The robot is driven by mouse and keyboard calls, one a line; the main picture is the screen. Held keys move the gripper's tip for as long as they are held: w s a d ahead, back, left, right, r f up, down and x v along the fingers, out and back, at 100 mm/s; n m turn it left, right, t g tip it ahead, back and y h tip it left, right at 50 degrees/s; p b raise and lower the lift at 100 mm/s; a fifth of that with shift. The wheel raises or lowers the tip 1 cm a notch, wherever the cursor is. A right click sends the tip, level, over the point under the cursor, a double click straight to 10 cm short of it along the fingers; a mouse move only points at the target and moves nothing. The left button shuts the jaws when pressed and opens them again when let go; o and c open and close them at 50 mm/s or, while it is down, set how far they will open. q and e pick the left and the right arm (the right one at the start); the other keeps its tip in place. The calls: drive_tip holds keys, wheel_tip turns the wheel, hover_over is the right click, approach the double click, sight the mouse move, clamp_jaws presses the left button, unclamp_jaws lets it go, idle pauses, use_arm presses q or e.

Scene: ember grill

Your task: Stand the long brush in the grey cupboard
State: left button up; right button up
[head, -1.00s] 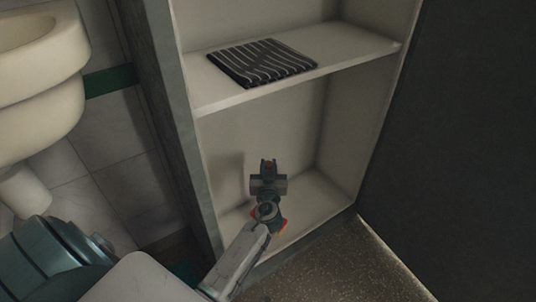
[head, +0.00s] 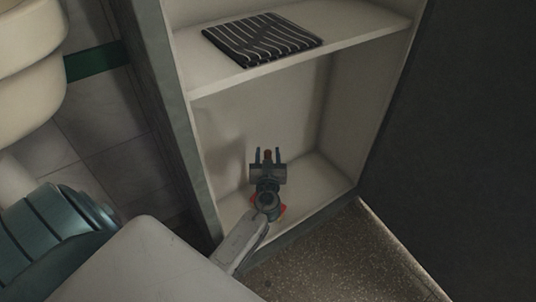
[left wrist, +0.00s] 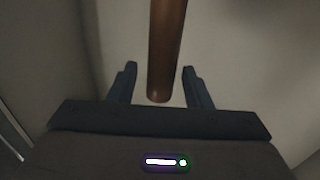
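The grey cupboard (head: 166,92) stands open, with a pale inside and one shelf. My left gripper (head: 268,151) is inside its lower compartment. Its two fingers are spread. The long brush shows as a brown round handle (left wrist: 164,50) in the left wrist view, with its blunt end between the fingers and a gap on both sides. In the head view only a small orange-brown tip of the brush (head: 267,155) shows between the fingers. A red-orange bit (head: 282,209) shows beside the wrist; I cannot tell what it belongs to. The rest of the brush is hidden. My right gripper is out of view.
A folded dark striped cloth (head: 262,39) lies on the shelf (head: 345,40) above my gripper. A cream basin (head: 30,85) is at the left. A dark panel (head: 475,130) stands at the right. Speckled floor (head: 345,255) lies in front of the cupboard.

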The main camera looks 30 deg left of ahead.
use_arm(q)
drive_tip(key=shift+r, duration=0.15)
drive_tip(key=v, duration=1.2)
drive_tip(key=shift+b, duration=0.4)
